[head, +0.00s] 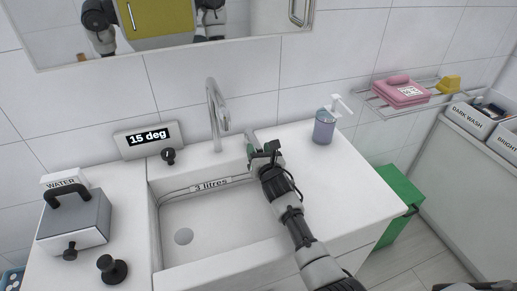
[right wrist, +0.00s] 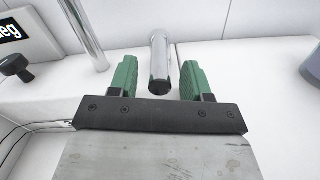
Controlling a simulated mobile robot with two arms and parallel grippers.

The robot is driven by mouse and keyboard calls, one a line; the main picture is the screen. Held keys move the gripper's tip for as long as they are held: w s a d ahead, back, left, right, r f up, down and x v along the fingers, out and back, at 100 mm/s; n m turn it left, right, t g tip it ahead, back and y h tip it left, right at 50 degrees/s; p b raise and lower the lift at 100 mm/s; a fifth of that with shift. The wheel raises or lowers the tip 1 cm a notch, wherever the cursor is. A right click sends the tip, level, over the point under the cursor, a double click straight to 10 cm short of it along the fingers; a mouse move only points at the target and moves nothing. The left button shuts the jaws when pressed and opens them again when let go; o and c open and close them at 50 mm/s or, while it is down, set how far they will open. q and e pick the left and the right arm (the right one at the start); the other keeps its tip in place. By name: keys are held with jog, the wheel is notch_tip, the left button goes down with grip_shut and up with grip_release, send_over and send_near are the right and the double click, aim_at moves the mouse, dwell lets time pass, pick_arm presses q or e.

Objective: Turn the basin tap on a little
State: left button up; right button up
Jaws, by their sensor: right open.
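The basin tap (head: 215,110) is a curved chrome spout rising behind the white sink basin (head: 215,222). A short chrome lever or post with a dark end (right wrist: 160,70) stands to the right of the spout. In the right wrist view it lies between the two green fingers, with a gap on each side. My right gripper (head: 264,150) is open over the counter at the basin's back right; it also shows in the right wrist view (right wrist: 160,78). The spout's lower part (right wrist: 84,36) is left of the fingers. My left gripper is not clearly seen.
A display reading "15 deg" (head: 149,140) and a black knob (head: 169,156) stand left of the tap. A soap dispenser (head: 324,126) is to the right. The right counter is mostly clear.

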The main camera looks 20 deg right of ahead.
jog(key=shift+w, duration=0.35)
pick_arm(q)
jog(key=shift+w, duration=0.25)
jog(key=shift+s, duration=0.1)
